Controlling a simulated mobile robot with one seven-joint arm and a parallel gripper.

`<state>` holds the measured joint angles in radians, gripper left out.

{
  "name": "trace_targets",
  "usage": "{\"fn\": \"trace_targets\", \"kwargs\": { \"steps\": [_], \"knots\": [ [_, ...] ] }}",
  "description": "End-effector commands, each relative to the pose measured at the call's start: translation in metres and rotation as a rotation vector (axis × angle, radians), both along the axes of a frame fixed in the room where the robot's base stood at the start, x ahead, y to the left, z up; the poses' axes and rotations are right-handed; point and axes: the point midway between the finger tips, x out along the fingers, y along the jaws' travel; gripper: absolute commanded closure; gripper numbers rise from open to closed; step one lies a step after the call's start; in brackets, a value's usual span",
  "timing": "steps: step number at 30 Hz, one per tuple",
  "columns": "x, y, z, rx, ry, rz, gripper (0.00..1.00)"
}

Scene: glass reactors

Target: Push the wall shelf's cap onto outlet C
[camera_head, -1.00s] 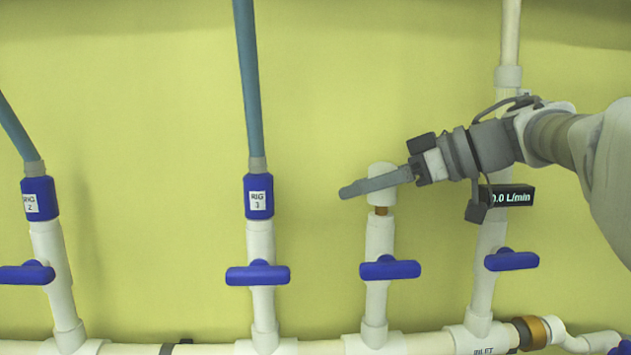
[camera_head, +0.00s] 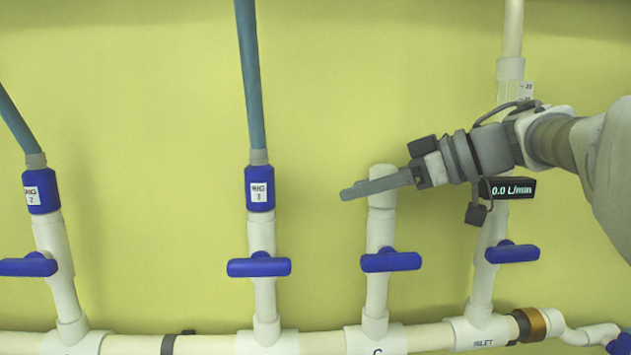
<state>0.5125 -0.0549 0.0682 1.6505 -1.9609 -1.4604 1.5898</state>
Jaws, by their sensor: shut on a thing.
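Outlet C (camera_head: 380,230) is the white upright pipe right of centre, with a blue valve handle (camera_head: 391,262) set crosswise and a "C" on its tee below. A white cap (camera_head: 381,171) sits at the top of this pipe, in line with it. No brass shows between cap and pipe. My gripper (camera_head: 375,186) reaches in from the right and is shut on the cap, its grey fingers lying across it. The fingers hide the cap's middle.
A pipe with a blue hose connector (camera_head: 259,188) stands to the left, and another connector (camera_head: 40,191) at the far left. The inlet pipe with a flow display (camera_head: 507,188) is just right, under my arm. The wall between the pipes is bare.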

Motion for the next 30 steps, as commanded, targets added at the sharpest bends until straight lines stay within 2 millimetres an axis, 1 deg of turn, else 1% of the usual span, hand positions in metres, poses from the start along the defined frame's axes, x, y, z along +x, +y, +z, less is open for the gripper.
{"fn": "trace_targets", "kwargs": {
  "steps": [8,9,11,12,14,24,26,30],
  "knots": [
    [0.0,0.0,-0.001,0.0,0.0,0.001,1.0],
    [0.0,0.0,-0.001,0.001,0.001,0.001,0.41],
    [0.0,0.0,-0.001,0.001,0.001,0.001,0.3],
    [0.0,0.0,-0.001,0.001,0.001,0.001,0.23],
    [0.0,0.0,-0.001,0.0,0.0,0.0,0.13],
    [-0.001,-0.002,0.0,0.0,0.0,-0.001,0.13],
    [-0.003,-0.006,0.002,0.0,0.0,-0.001,0.13],
    [-0.014,-0.024,0.011,-0.001,-0.001,-0.004,0.13]
  ]
}}
